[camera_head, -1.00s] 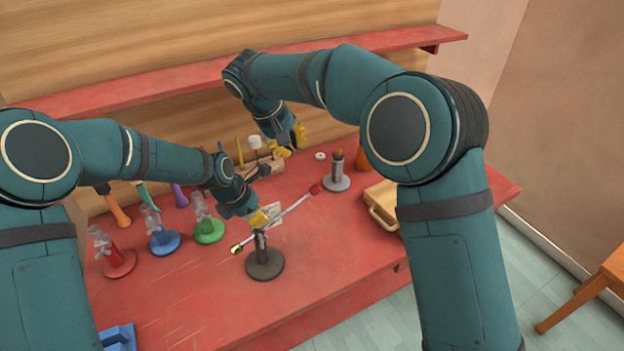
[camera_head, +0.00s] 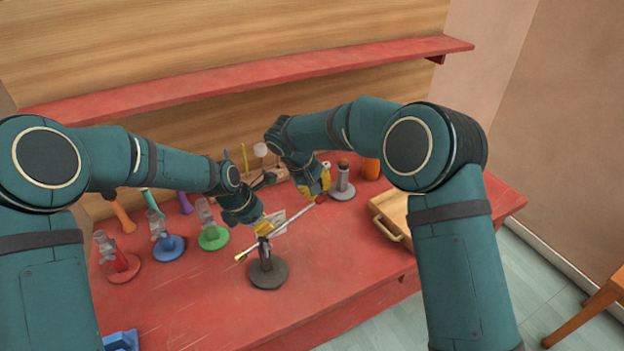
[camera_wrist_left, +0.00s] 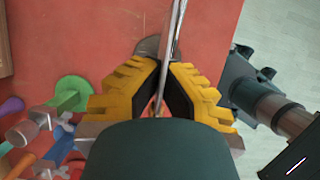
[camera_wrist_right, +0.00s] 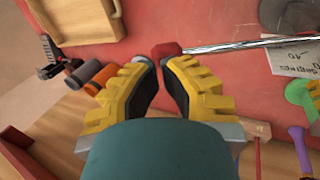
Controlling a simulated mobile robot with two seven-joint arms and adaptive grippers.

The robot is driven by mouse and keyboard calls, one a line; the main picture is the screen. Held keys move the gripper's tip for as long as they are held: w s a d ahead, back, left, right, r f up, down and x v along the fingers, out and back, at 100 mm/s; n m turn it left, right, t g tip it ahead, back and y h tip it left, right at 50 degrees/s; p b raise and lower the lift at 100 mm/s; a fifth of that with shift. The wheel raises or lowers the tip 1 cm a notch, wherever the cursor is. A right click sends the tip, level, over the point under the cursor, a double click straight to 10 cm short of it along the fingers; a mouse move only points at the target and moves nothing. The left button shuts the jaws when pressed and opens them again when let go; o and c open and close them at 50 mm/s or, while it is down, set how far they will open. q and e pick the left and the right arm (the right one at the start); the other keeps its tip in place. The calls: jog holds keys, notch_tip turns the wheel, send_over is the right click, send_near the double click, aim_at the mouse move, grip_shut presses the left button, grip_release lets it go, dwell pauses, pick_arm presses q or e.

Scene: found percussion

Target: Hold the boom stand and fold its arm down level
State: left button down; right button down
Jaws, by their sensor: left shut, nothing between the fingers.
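The boom stand has a round dark grey base (camera_head: 268,274) and a short upright post. Its thin silver arm (camera_head: 285,225) slants from a yellowish lower-left end up to a red tip at the right. My left gripper (camera_head: 263,232) is at the top of the post, its fingers shut; in the left wrist view the silver arm (camera_wrist_left: 176,25) crosses at the fingertips. My right gripper (camera_head: 319,193) is at the red tip. In the right wrist view the red tip (camera_wrist_right: 166,51) lies just beyond the fingertips; whether they touch it I cannot tell.
Red, blue and green (camera_head: 214,238) small stands are at the left. A grey stand (camera_head: 343,187) and an orange object (camera_head: 371,168) are behind the right gripper. A wooden tray (camera_head: 392,215) lies at the right. A paper card (camera_head: 277,220) lies behind the boom. The front tabletop is mostly bare.

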pick_arm(q)
jog(key=shift+f, duration=0.1)
pick_arm(e)
jog(key=shift+d+f, duration=0.1)
jog(key=shift+f, duration=0.1)
pick_arm(q)
jog(key=shift+s, duration=0.1)
pick_arm(e)
notch_tip(320, 180, down, 8)
jog(key=w+d+g+y, duration=0.1)
jog(key=d+g+y, duration=0.1)
jog(key=y, duration=0.2)
jog(key=shift+d+y, duration=0.25)
jog(key=shift+y, duration=0.05)
jog(key=shift+w+r, duration=0.1)
jog(key=shift+r, duration=0.05)
notch_tip(320, 180, up, 14)
dwell(0.4)
